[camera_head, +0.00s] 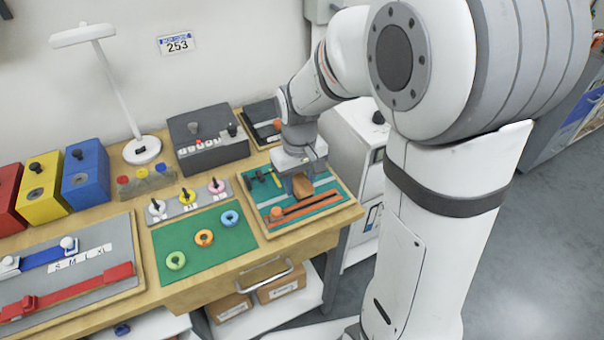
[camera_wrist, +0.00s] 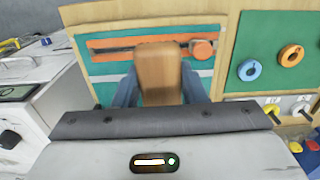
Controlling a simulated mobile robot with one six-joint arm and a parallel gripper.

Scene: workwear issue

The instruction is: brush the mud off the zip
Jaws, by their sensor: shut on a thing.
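My gripper (camera_head: 299,168) is shut on a wooden brush (camera_head: 303,188), over the teal board at the right end of the bench. In the wrist view the brush (camera_wrist: 160,68) stands between the two fingers of my gripper (camera_wrist: 160,92); its bristle end is hidden. The zip (camera_head: 312,207) lies on the board as orange bands with a dark line between them. In the wrist view the brush hides the middle of the zip (camera_wrist: 112,44). A round orange piece (camera_wrist: 202,49) sits at one end. I cannot tell mud from the dark line, nor whether the brush touches the zip.
A green mat (camera_head: 204,258) with several coloured rings lies left of the board (camera_head: 251,211). Behind it are knobs on a grey plate (camera_head: 187,209) and a dark grey box (camera_head: 209,145). A white cabinet (camera_head: 355,140) stands close on the right.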

